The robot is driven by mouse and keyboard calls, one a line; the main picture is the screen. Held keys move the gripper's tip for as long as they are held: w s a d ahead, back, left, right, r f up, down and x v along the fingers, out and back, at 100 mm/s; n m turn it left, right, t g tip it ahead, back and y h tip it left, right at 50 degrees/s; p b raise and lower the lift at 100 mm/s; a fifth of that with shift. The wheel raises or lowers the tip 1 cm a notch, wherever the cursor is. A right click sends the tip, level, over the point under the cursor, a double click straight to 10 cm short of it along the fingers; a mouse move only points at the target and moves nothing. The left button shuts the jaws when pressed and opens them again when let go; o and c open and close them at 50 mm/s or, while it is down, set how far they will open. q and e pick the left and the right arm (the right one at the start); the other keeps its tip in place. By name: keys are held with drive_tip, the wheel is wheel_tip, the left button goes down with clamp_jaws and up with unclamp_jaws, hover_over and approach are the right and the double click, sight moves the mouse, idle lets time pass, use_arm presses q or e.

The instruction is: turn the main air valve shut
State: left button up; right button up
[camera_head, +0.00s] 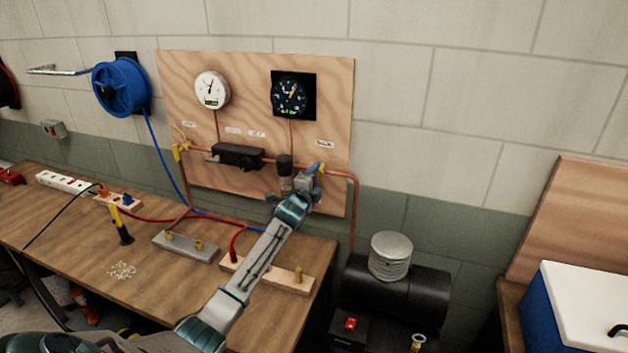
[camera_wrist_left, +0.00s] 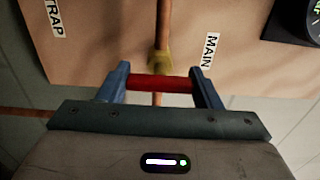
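The main air valve is a brass fitting (camera_wrist_left: 162,61) with a red handle (camera_wrist_left: 161,84), beside the label MAIN (camera_wrist_left: 208,51) in the left wrist view. The red handle lies across the copper pipe (camera_wrist_left: 162,25). My left gripper (camera_wrist_left: 161,80) has a blue finger at each end of the handle, which fills the gap between them with no red showing outside. In the head view my left gripper (camera_head: 314,174) is at the lower right of the wooden panel and hides most of the valve. My right gripper is not in view.
The plywood panel (camera_head: 245,75) carries a white gauge (camera_head: 212,89), a dark gauge (camera_head: 290,95) and a black unit (camera_head: 238,155). Below, the workbench (camera_head: 75,235) holds a power strip, hoses, a yellow-handled tool (camera_head: 120,225) and blocks. A black compressor tank (camera_head: 400,292) stands right of the bench.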

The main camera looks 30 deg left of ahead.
use_arm(q)
drive_tip(key=o, duration=0.4)
drive_tip(key=shift+s+d+f, duration=0.1)
drive_tip(key=shift+s, duration=0.15)
drive_tip(key=b+v, duration=0.5)
drive_tip(key=v, duration=0.5)
drive_tip(key=shift+s, duration=0.15)
